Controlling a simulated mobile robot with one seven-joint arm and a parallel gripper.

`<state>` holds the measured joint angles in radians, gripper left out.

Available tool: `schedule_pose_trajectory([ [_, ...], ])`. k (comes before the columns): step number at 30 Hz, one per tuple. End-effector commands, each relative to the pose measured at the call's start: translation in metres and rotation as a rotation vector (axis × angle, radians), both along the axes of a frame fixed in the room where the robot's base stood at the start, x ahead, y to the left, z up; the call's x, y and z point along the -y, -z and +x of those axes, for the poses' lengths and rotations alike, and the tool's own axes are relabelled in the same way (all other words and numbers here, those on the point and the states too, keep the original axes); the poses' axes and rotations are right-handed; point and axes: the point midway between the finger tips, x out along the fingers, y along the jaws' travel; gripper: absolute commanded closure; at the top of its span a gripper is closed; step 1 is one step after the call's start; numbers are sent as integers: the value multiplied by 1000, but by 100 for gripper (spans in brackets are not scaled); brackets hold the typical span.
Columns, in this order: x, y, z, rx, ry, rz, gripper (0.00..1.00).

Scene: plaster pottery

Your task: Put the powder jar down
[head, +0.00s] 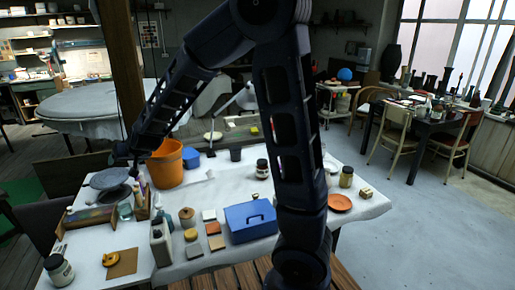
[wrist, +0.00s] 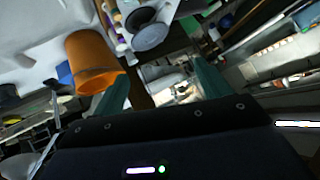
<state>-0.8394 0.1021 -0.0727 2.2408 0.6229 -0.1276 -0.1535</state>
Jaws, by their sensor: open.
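My gripper (head: 133,160) is at the far left end of the table, beside the orange bucket. In the wrist view its two green fingers (wrist: 160,85) are spread apart with nothing held between them. A white jar with a dark lid and a label (head: 59,270) stands upright at the table's near left corner. A similar white jar (head: 262,169) stands upright near the middle back of the table. A yellowish jar with a dark lid (head: 346,177) stands at the right. I cannot tell which of these is the powder jar. My gripper is apart from all three.
The orange bucket (head: 166,165) stands close to my gripper and also shows in the wrist view (wrist: 92,62). Grey round discs (head: 109,179) are just below-left of my gripper. A blue toolbox (head: 250,221) and several small tiles occupy the front. Some white cloth is bare around the middle.

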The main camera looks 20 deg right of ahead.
Motion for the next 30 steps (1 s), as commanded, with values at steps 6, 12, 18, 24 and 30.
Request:
schedule_pose_trajectory([
  [6,92,-42,-4,-55,10,-24,24],
  [12,173,-68,-26,-106,29,-70,24],
  [18,251,-84,-63,-160,67,-136,24],
  [24,324,-92,-112,-222,129,-214,24],
  [30,386,-91,-169,-295,216,-300,24],
])
